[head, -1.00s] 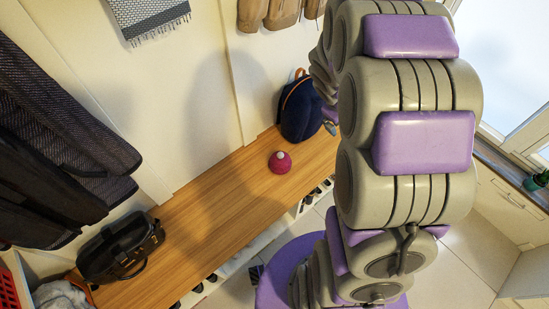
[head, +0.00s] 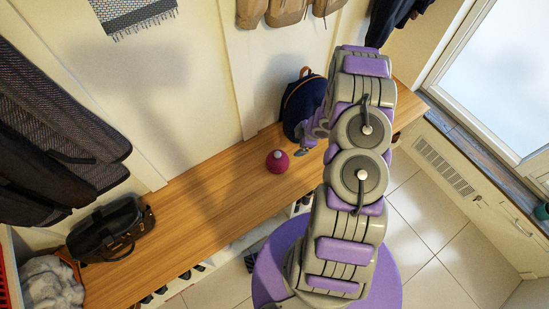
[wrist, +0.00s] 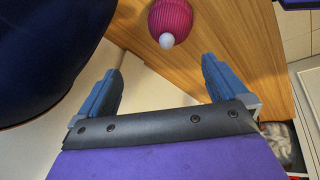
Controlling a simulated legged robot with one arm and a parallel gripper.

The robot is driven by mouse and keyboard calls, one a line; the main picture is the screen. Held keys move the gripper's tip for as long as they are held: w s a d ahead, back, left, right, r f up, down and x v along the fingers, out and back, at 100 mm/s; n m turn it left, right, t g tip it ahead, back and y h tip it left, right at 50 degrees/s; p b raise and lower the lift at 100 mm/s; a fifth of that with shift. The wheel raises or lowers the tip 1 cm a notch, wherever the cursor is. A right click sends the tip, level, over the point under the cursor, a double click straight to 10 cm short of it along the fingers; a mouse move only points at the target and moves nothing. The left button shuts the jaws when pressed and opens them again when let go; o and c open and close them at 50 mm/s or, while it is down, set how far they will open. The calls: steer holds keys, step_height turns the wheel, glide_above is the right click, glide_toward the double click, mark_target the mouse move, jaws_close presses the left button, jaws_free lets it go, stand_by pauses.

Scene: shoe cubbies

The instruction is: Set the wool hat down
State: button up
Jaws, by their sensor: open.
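The wool hat (head: 277,161) is dark pink with a pale pompom and sits on the wooden bench (head: 205,205), in front of a dark blue backpack. In the wrist view the ribbed hat (wrist: 170,18) lies at the top, just beyond my blue fingertips and apart from them. My gripper (wrist: 163,68) is open, with nothing between its fingers. In the head view my gripper (head: 307,145) is partly hidden by my arm, to the right of the hat and close to the backpack.
The backpack (head: 301,104) stands on the bench against the wall; its dark blue side fills the left of the wrist view. A black bag (head: 110,230) sits at the bench's left end. Shoes are in cubbies below. The bench between bag and hat is clear.

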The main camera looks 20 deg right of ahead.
steer(key=f, duration=0.2)
steer(key=b, duration=0.2)
glide_toward(278, 156)
steer(key=d, duration=0.1)
steer(key=shift+y, duration=0.3)
steer(key=x, duration=0.3)
steer(key=d+b+x, duration=0.1)
steer(key=x, duration=0.2)
steer(key=shift+d+f, duration=0.1)
steer(key=shift+f, duration=0.1)
steer(key=shift+w+f+b, duration=0.2)
steer(key=shift+f+b, duration=0.1)
steer(key=shift+f, duration=0.05)
steer(key=shift+n, duration=0.3)
steer(key=a+f+b, duration=0.1)
steer(key=w+a+f+b, duration=0.1)
steer(key=a+f, duration=0.1)
steer(key=shift+f, duration=0.2)
steer(key=shift+w+f, duration=0.15)
steer(key=shift+f, duration=0.35)
steer(key=shift+d, duration=0.2)
steer(key=shift+c, duration=0.2)
